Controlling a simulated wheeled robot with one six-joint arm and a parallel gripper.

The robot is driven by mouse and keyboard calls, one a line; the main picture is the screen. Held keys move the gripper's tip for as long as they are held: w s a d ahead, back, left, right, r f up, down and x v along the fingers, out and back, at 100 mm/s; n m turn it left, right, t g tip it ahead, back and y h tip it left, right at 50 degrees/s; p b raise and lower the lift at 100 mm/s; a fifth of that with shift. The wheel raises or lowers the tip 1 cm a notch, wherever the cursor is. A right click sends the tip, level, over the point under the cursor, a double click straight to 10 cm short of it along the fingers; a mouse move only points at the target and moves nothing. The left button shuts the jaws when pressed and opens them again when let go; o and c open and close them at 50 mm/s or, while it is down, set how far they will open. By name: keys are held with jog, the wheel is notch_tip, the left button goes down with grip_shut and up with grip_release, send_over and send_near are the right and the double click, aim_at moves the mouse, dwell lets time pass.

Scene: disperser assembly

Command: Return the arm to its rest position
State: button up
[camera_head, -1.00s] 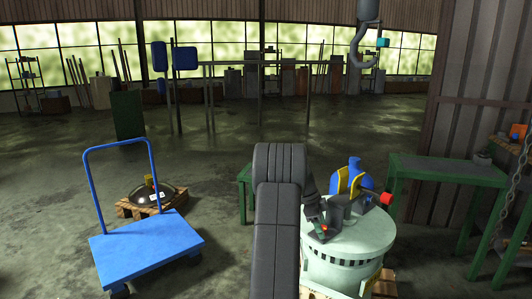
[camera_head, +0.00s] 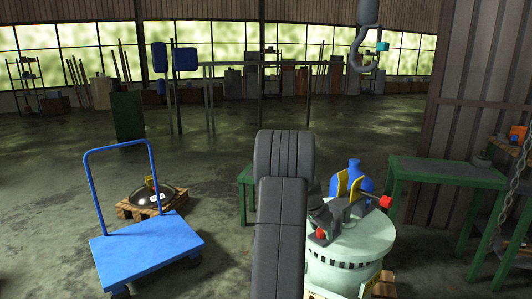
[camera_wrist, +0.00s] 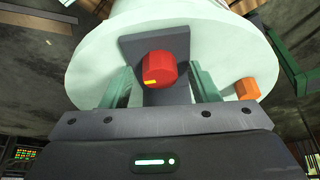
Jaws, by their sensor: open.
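My gripper (camera_wrist: 161,78) is open in the wrist view, with its two green fingers apart. A red knob with a yellow mark (camera_wrist: 158,70) shows between the fingers in that picture; whether it touches them I cannot tell. The knob sits on a dark square plate on the pale green round lid of the disperser vessel (camera_wrist: 90,55). In the head view, my dark arm (camera_head: 282,215) rises in front of the left side of the vessel (camera_head: 345,245) and hides most of the gripper. A red knob (camera_head: 321,234) shows just right of the arm.
A blue tank with yellow brackets (camera_head: 355,178) and another red knob (camera_head: 386,202) stand on the lid. A green bench (camera_head: 445,170) is at right. A blue trolley (camera_head: 147,250) and a pallet with a dark round part (camera_head: 150,196) are at left. Open floor lies behind.

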jog(key=n+p, duration=0.2)
jog(key=p, duration=0.1)
jog(key=shift+r+n+t+y, duration=0.2)
jog(key=shift+n+t+y, duration=0.1)
jog(key=shift+y, duration=0.1)
jog(key=shift+s+f+n+p, duration=0.1)
jog(key=shift+f+n+p, duration=0.05)
jog(key=shift+n+p, duration=0.35)
